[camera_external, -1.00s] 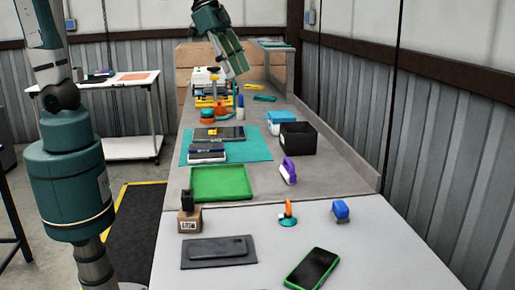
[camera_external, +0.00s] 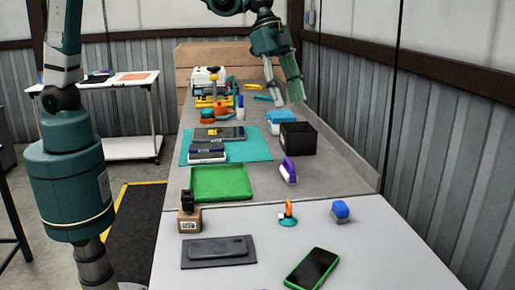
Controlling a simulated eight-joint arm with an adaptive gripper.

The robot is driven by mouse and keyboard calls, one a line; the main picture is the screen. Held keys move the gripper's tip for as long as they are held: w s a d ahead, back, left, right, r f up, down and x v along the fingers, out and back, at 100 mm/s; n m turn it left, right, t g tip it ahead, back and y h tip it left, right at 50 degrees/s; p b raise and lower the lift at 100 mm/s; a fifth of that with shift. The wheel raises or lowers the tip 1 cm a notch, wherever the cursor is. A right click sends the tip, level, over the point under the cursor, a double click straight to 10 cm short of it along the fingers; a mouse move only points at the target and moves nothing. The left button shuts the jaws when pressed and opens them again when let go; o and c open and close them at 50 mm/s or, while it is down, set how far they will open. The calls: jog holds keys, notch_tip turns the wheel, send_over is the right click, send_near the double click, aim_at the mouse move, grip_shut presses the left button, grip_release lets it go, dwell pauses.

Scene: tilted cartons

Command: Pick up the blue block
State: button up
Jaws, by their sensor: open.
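A small blue block (camera_external: 341,209) sits on a grey base at the right of the near white table top. A lighter blue box-like thing (camera_external: 280,117) stands farther back, beside a black box; I cannot tell which of the two the task means. My gripper (camera_external: 288,102) hangs from above over the far part of the bench, close to the lighter blue thing in the picture. It is open, with nothing visible between its fingers. It is well apart from the near blue block.
A black open box (camera_external: 297,138) stands just in front of the lighter blue thing. A purple and white thing (camera_external: 288,171), a green tray (camera_external: 221,183), an orange and teal thing (camera_external: 288,214) and a green-edged phone (camera_external: 312,268) lie nearer. The table between them has free room.

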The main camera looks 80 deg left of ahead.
jog(key=w+d+f+m+g, duration=0.1)
jog(key=w+d+f+m, duration=0.2)
jog(key=w+d+f, duration=0.55)
jog(key=m+g+h, duration=0.1)
jog(key=m+g, duration=0.1)
jog(key=m, duration=0.1)
send_near(341, 203)
jog(key=f, duration=0.2)
jog(key=shift+d+f+m, duration=0.3)
jog(key=shift+d, duration=0.35)
jog(key=shift+d+f, duration=0.1)
jog(key=shift+f, duration=0.05)
jog(key=shift+x, duration=0.9)
jog(key=shift+d+f, duration=0.1)
jog(key=shift+f, duration=0.1)
jog(key=shift+f, duration=0.1)
jog(key=shift+x, duration=2.5)
jog(key=shift+s, duration=0.1)
